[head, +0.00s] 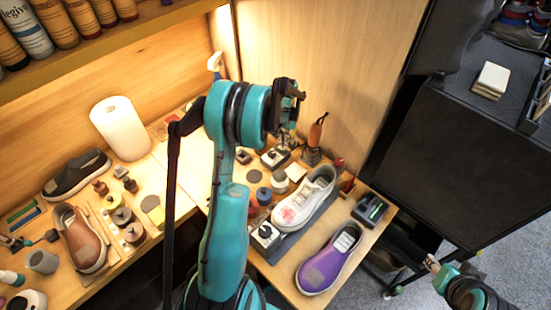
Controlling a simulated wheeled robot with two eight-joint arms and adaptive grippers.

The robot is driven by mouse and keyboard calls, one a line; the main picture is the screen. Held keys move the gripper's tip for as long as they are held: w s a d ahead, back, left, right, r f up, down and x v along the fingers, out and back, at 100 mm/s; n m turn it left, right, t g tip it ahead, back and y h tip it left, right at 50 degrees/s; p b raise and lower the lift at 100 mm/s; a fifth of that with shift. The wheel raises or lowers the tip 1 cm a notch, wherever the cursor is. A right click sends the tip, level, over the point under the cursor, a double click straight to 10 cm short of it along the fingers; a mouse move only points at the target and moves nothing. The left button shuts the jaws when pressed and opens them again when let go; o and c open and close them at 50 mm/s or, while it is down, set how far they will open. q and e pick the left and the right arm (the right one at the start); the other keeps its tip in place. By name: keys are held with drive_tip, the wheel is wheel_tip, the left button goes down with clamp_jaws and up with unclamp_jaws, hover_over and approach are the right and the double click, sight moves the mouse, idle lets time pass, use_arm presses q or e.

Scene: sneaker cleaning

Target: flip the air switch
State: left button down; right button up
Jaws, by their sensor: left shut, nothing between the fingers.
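My left gripper (286,138) hangs at the end of the teal arm in the middle of the head view. Its fingers point down over the back of the table and are shut, with nothing between them. Just below them is a small white box with a dark knob (274,158). A similar white box with a dark knob (265,235) sits nearer, left of the white sneaker (303,199). I cannot tell which of the two is the air switch. Contact between the fingers and the box cannot be made out.
A purple sneaker (328,260) lies on the front right of the table. An orange-handled tool (317,131) stands upright beside my left gripper. A paper roll (120,128), brown shoe (80,238) and several jars are to the left. A wooden panel (315,60) rises behind.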

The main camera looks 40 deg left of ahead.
use_arm(q)
drive_tip(key=shift+f+b, duration=0.7)
drive_tip(key=shift+f, duration=0.2)
drive_tip(key=shift+r, duration=0.2)
drive_tip(key=shift+r+p, duration=2.25)
drive_tip(key=shift+r, duration=1.15)
